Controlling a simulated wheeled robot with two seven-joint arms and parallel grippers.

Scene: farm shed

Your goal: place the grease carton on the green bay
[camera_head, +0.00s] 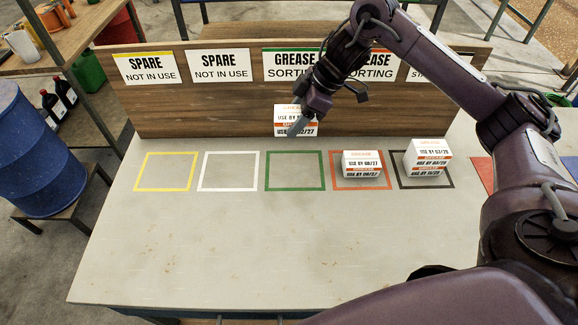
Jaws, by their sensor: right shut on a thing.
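A white grease carton with an orange band (287,112) is in the grip of my right gripper (298,127). The gripper reaches down over it from the upper right and is shut on it. In the picture the carton shows just behind the green bay (294,188), against the wooden back board. I cannot tell exactly how high it is above the table. The green bay is an empty green outline on the grey table, third from the left. My left gripper is not in view.
Yellow (164,189) and white (228,189) bays are empty. Other grease cartons stand in the red bay (361,166) and the black bay (428,158). The back board (190,117) with signs rises behind. The table front (200,250) is clear.

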